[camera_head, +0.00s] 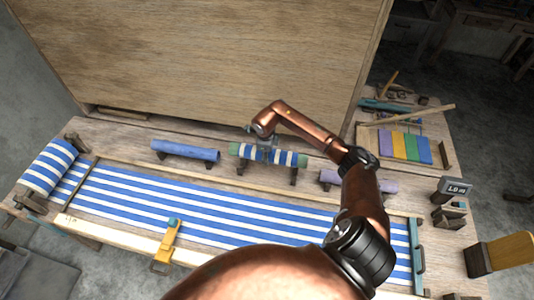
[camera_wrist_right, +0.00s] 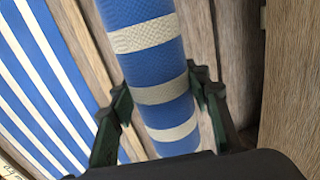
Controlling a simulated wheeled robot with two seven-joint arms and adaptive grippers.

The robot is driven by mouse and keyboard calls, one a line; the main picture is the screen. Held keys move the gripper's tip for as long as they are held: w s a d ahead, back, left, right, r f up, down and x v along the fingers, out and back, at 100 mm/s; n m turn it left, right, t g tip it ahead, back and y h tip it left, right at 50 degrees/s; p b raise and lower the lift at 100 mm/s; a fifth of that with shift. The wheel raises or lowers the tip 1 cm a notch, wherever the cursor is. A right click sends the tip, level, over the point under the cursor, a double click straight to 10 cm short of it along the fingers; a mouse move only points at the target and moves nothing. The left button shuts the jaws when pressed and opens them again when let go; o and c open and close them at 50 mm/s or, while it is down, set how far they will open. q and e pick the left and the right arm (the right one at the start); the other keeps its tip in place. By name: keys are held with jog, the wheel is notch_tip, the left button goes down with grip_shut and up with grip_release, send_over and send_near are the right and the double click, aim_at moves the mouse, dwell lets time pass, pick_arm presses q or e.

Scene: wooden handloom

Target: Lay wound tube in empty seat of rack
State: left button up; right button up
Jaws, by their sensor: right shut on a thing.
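The wound tube (camera_head: 287,158), wrapped in blue and white stripes with a green left end, lies across the middle seat of the rack, above its dark supports (camera_head: 293,176). Whether it rests fully on them I cannot tell. My right gripper (camera_head: 264,143) reaches down onto it from above and is shut on it. In the right wrist view the tube (camera_wrist_right: 162,88) runs between the two dark green fingers of this gripper (camera_wrist_right: 163,118). A plain blue tube (camera_head: 186,150) lies in the seat to the left, and a lavender tube (camera_head: 385,187) lies to the right, partly behind my arm. My left gripper is not in view.
Striped blue and white cloth (camera_head: 200,205) stretches along the loom in front of the tubes. A tall wooden panel (camera_head: 200,60) stands behind.

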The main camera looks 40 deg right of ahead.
notch_tip(320, 180, down, 4)
jog(key=shift+r+b, duration=0.25)
jog(key=shift+b, duration=0.55)
jog(key=shift+f+b, duration=1.7)
jog(key=shift+f, duration=0.5)
jog(key=o, duration=1.5)
jog(key=shift+o, duration=0.2)
jog(key=r, duration=0.4)
jog(key=s+a+r, duration=0.1)
jog(key=r, duration=0.7)
jog(key=shift+s+a, duration=0.15)
jog(key=shift+a, duration=0.15)
jog(key=shift+f, duration=0.1)
